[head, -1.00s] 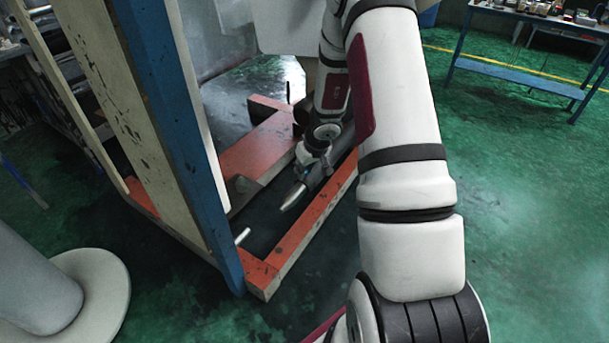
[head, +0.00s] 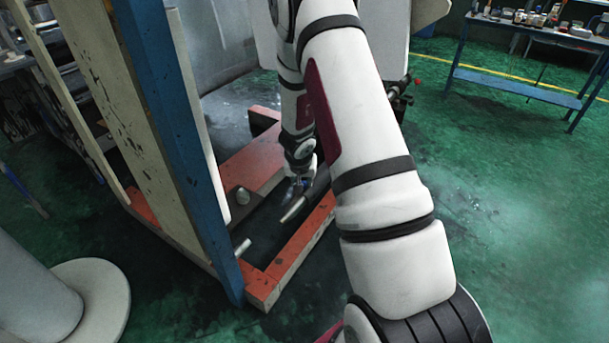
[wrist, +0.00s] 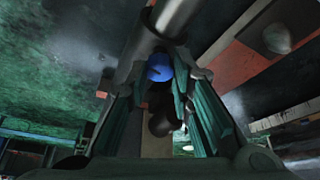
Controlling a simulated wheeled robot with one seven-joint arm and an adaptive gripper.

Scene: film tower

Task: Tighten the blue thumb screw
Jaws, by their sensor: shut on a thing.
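The blue thumb screw (wrist: 159,67) shows in the wrist view, just below a grey metal pipe (wrist: 178,18). My gripper (wrist: 158,82) is around it, one finger on each side, and is shut on the screw. In the head view my gripper (head: 300,186) is low, inside the orange frame, close to the pale tip of the pipe (head: 293,209). The screw is too small to make out clearly in the head view.
An orange floor frame (head: 300,255) surrounds the pipe. A tall blue post (head: 190,150) stands to the left of my arm. A blue table (head: 520,85) with small items is at the back right. Green floor (head: 500,220) to the right is clear.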

